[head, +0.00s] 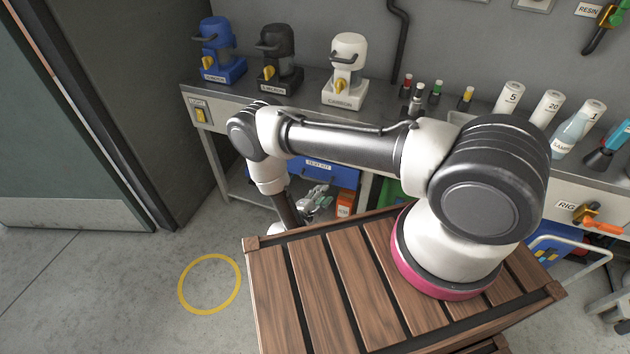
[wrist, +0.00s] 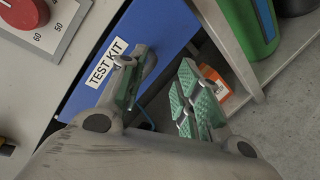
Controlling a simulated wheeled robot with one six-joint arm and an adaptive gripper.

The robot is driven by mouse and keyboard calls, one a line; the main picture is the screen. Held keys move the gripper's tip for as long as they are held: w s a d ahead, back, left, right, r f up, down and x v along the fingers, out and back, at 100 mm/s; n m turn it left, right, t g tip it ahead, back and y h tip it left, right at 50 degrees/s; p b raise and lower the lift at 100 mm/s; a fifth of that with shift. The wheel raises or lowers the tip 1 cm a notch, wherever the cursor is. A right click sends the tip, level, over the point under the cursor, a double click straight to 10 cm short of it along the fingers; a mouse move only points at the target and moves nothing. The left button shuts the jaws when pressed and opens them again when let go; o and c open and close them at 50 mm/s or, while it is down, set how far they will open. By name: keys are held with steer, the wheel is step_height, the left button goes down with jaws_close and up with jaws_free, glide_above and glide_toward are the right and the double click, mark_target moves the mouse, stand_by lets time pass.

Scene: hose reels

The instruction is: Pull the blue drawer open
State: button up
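The blue drawer (head: 345,177) sits under the bench, partly hidden behind my arm in the head view. Its blue front with the "TEST KIT" label also fills the upper middle of the wrist view (wrist: 152,22). My gripper (wrist: 165,88) is open in front of that front, its green-padded fingers spread apart. One finger lies over the drawer front by the label; the other is to the right, past the drawer's edge. A grey curved piece, perhaps the handle, shows beside the left finger; contact cannot be told. My gripper is small in the head view (head: 314,200).
An orange box (wrist: 214,84) and a green container (wrist: 246,24) stand right of the drawer. A red dial (wrist: 22,12) is at upper left. Blue, black and white machines stand on the bench (head: 305,88). Floor left of my base is clear around a yellow ring (head: 181,290).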

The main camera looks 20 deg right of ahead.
mark_target(315, 181)
steer(key=w+a+m+t+y, duration=0.2)
steer(key=w+a+m, duration=0.1)
steer(key=a, duration=0.1)
steer(key=x, duration=0.7)
steer(key=shift+w, duration=0.3)
jaws_close()
